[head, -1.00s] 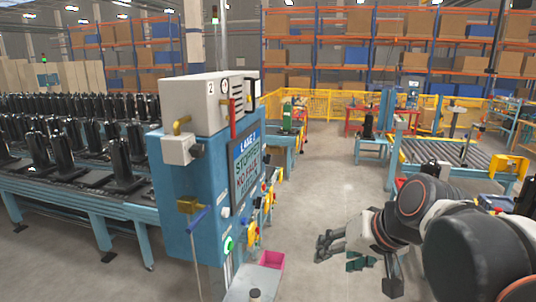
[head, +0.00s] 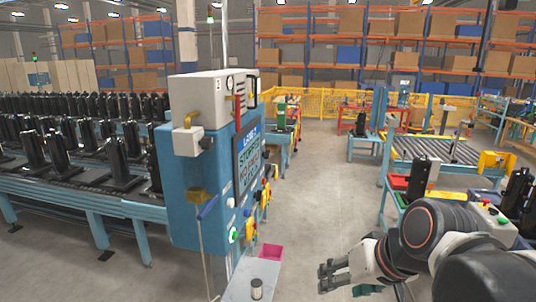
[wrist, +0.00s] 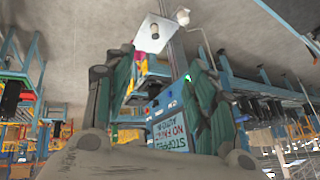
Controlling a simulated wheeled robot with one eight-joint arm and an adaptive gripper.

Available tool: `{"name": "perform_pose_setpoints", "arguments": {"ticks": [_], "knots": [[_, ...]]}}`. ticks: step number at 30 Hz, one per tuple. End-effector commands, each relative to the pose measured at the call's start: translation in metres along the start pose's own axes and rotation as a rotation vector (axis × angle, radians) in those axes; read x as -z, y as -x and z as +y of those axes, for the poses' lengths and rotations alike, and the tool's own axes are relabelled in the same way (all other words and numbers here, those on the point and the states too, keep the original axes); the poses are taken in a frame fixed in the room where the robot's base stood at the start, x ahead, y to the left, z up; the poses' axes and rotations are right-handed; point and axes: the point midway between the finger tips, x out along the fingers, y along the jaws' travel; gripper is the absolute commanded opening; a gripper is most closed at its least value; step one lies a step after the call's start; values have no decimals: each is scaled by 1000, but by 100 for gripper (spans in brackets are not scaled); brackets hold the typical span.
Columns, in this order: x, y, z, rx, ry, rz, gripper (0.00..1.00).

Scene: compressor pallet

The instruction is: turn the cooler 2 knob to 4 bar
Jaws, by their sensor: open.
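A blue cabinet (head: 185,225) stands left of centre in the head view. On top is a white box (head: 196,100) with a small 2 and a round dial on its end. A smaller white box (head: 187,142) with a dark round part (head: 206,143) on its side is below it; I cannot tell whether this is the cooler 2 knob. My gripper (head: 325,277) is open and empty, low and to the right of the cabinet, well apart from it. In the wrist view its fingers (wrist: 160,75) are spread, with the cabinet's screen (wrist: 171,130) upside down beyond them.
A conveyor (head: 85,205) of black parts runs behind on the left. A bench with parts stands right, near my arm. The central floor is clear.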

Motion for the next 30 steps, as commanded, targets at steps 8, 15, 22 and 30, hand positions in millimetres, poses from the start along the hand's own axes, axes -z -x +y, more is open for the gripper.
{"name": "perform_pose_setpoints", "arguments": {"ticks": [8, 15, 22, 30], "knots": [[-12, -1, -1, 4, 14, 3, 51], [-44, -42, 18, -22, 20, 11, 51], [-84, -94, 44, -63, 30, 23, 51], [-131, -152, 73, -109, 40, 38, 51]]}}
